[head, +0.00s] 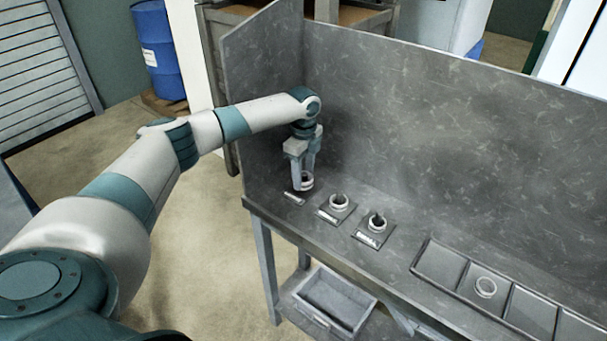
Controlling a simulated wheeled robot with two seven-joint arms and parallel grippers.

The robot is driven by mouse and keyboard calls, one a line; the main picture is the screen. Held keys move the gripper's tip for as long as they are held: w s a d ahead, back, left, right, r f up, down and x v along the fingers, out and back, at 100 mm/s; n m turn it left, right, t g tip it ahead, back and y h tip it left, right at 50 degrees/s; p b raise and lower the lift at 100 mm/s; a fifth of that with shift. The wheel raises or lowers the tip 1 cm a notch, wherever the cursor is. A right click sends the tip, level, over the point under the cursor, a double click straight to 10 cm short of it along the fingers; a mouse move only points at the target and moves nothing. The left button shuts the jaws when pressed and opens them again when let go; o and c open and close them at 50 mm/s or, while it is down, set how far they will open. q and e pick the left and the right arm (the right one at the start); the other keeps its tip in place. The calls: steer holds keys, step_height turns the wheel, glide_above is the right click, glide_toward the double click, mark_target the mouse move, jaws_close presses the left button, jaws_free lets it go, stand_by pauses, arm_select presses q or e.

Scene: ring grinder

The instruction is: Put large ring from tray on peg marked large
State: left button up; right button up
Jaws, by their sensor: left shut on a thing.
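My left gripper (304,180) points down at the left end of the bench, shut on a light metal ring (307,181). It is at the leftmost peg station, whose label plate (294,199) shows in front; its lettering is too small to read. The gripper hides the peg there, so I cannot tell whether the ring is around it. To the right, a middle peg plate (328,216) and a right peg plate (368,239) each have a ring around the peg. My right gripper is out of view.
The grey workbench (400,205) has tall panels at its back and left side, close to my left arm. A grey bin (337,300) sits on a lower shelf. The bench surface between the peg plates and the tray is clear. A blue drum (158,50) stands far behind.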

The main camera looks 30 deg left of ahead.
arm_select(q)
steer(key=shift+p, duration=0.4)
steer(key=shift+f, duration=0.15)
stand_by(0.8)
steer(key=shift+f, duration=0.4)
steer(key=o, duration=0.9)
